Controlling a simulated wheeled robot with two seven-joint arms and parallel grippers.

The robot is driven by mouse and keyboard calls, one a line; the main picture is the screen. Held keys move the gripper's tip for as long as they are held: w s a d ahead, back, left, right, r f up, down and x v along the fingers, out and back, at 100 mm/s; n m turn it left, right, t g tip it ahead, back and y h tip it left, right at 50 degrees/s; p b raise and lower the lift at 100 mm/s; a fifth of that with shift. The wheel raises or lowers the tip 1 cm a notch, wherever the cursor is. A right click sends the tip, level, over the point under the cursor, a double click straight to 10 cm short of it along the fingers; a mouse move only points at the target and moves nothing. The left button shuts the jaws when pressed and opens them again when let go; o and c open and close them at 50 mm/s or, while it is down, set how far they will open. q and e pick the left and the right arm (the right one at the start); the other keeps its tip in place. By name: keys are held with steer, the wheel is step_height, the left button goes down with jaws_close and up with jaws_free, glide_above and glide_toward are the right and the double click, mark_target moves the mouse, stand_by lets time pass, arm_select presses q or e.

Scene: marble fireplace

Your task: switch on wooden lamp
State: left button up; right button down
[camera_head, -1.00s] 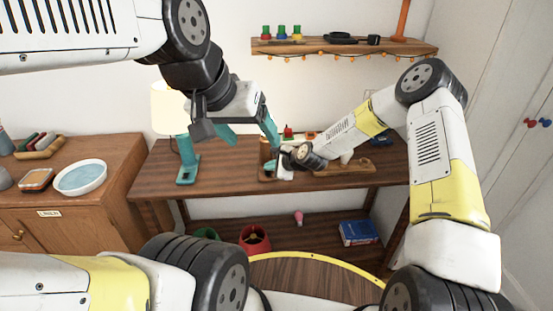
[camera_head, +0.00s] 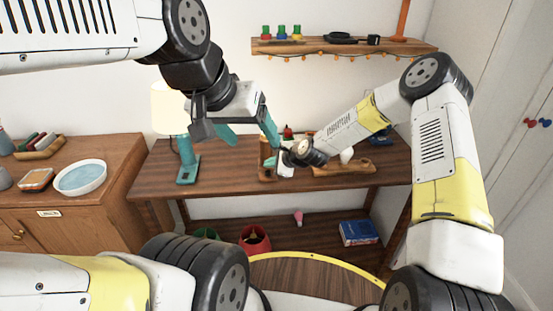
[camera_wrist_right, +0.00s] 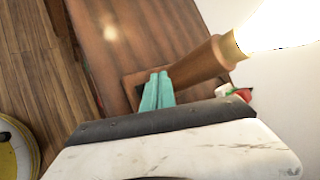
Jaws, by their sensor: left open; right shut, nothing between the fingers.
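The wooden lamp stands on the brown desk (camera_head: 225,176). In the head view its brown post (camera_head: 265,152) shows just past my left gripper, and its shade is hidden. In the right wrist view its tapered wooden post (camera_wrist_right: 197,64) rises from a square base to a very bright white shade (camera_wrist_right: 275,28). My right gripper (camera_head: 278,170) is shut and empty. Its teal fingertips (camera_wrist_right: 158,76) are at the lamp's base beside the post; I cannot tell if they touch. My left gripper (camera_head: 255,144) is open, empty and raised in front of the lamp.
A teal lamp (camera_head: 186,160) with a cream shade stands at the desk's left. A wooden tray (camera_head: 342,168) lies right of my right gripper. A wall shelf (camera_head: 340,47) hangs above. A cabinet (camera_head: 70,220) stands at left. The desk's front middle is clear.

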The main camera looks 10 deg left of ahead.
mark_target(270, 174)
steer(key=shift+s+d+r, duration=0.1)
steer(key=shift+s+r, duration=0.1)
steer(key=shift+r, duration=1)
steer(key=shift+s+r, duration=0.15)
steer(key=shift+r, duration=1.05)
steer(key=shift+d+r, duration=0.1)
steer(key=shift+r, duration=0.05)
steer(key=s+d+r+n+h, duration=0.3)
steer(key=s+d+r+n, duration=0.25)
steer(key=d+r, duration=0.45)
steer(key=s+d+r+n+h, duration=0.2)
steer(key=s+d+r+n, duration=0.4)
steer(key=d+r, duration=0.5)
steer(key=s+d+r+n, duration=0.1)
steer(key=s+d+r, duration=0.1)
steer(key=s, duration=0.5)
steer(key=s+d+r+n, duration=0.1)
steer(key=s+d+r, duration=0.1)
steer(key=s+d, duration=0.3)
steer(key=s+d+r+n+h, duration=0.1)
steer(key=s+d, duration=0.3)
steer(key=s, duration=0.4)
steer(key=shift+s+r+n, duration=0.4)
steer(key=shift+r+n, duration=0.15)
